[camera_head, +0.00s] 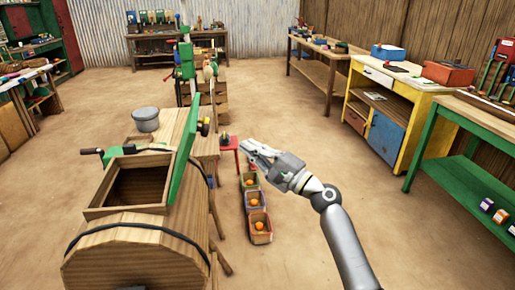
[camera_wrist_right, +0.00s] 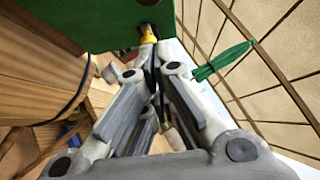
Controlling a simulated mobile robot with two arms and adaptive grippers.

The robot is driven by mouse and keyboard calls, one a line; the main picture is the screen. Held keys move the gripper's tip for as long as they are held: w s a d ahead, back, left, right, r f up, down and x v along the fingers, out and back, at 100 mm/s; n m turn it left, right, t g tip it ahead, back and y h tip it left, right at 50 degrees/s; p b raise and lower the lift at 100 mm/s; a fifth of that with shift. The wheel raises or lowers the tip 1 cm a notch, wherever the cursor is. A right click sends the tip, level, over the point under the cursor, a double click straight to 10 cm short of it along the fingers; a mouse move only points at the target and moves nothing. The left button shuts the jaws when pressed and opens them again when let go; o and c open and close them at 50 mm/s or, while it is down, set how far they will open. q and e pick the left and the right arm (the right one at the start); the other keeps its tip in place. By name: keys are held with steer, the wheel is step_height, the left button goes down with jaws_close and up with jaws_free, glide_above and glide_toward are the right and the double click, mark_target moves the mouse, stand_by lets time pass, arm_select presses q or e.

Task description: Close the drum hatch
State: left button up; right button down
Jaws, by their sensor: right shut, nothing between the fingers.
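The wooden drum (camera_head: 135,245) lies at the lower left in the head view, with a square framed opening in its top. Its green hatch (camera_head: 184,155) stands open and steeply tilted at the right side of the opening. My left gripper is out of view.
A grey lidded pot (camera_head: 145,119) stands behind the drum. Several crates with orange fruit (camera_head: 257,226) stand on the floor below my right gripper. A yellow cabinet (camera_head: 400,95) and a green bench (camera_head: 434,133) stand at the right.

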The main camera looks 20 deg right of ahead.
steer(key=w+a+r+p, duration=0.2)
steer(key=w+a+p, duration=0.1)
steer(key=w+a, duration=0.2)
steer(key=shift+a+r, duration=0.35)
steer(key=shift+a, duration=0.1)
steer(key=shift+r, duration=0.1)
